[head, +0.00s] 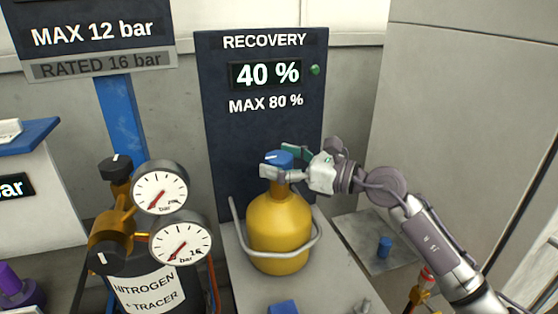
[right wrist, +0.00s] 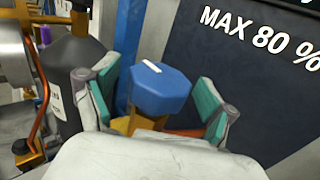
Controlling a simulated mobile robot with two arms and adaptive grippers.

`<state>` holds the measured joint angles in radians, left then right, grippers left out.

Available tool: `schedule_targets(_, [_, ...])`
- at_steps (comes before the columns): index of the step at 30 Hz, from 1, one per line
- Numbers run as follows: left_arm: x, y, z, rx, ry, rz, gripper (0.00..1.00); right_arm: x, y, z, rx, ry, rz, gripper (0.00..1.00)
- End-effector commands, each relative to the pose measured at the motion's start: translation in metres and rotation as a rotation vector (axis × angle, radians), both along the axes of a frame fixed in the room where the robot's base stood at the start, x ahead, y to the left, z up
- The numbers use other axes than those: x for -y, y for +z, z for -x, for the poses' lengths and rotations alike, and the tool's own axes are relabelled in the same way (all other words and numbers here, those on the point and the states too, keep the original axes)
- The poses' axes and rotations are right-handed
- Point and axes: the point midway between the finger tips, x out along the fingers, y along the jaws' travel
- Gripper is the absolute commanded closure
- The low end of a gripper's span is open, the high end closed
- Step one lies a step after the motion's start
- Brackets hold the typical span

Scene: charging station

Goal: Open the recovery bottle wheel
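The recovery bottle (head: 278,235) is yellow and stands upright under the RECOVERY panel (head: 264,120), which reads 40 % and MAX 80 %. Its wheel (head: 276,157) is a blue faceted knob with a white mark on top. My right gripper (head: 283,164) reaches in from the right at wheel height. In the right wrist view the wheel (right wrist: 160,88) sits between the two green-padded fingers, with a visible gap on each side. The right gripper is open around it. My left gripper is not in view.
A dark nitrogen tracer bottle (head: 150,288) with two pressure gauges (head: 160,187) stands to the left. A grey bar (head: 312,250) curves around the yellow bottle. A blue block (head: 283,307) lies in front, and a small blue cylinder (head: 384,246) stands at right.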

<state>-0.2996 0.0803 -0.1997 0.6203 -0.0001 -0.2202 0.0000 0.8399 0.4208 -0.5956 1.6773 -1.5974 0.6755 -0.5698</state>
Motion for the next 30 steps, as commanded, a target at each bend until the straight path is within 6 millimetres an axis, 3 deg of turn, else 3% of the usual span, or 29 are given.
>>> schedule_targets(11, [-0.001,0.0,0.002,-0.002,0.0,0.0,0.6,0.009,0.0,0.004,0.0,-0.002,0.0,0.15])
schedule_targets(24, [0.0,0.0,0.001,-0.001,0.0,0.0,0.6,0.086,-0.001,0.042,-0.001,-0.002,0.002,0.15])
schedule_targets(30, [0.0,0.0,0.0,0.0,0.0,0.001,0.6,0.105,0.0,0.051,0.0,-0.001,0.001,0.15])
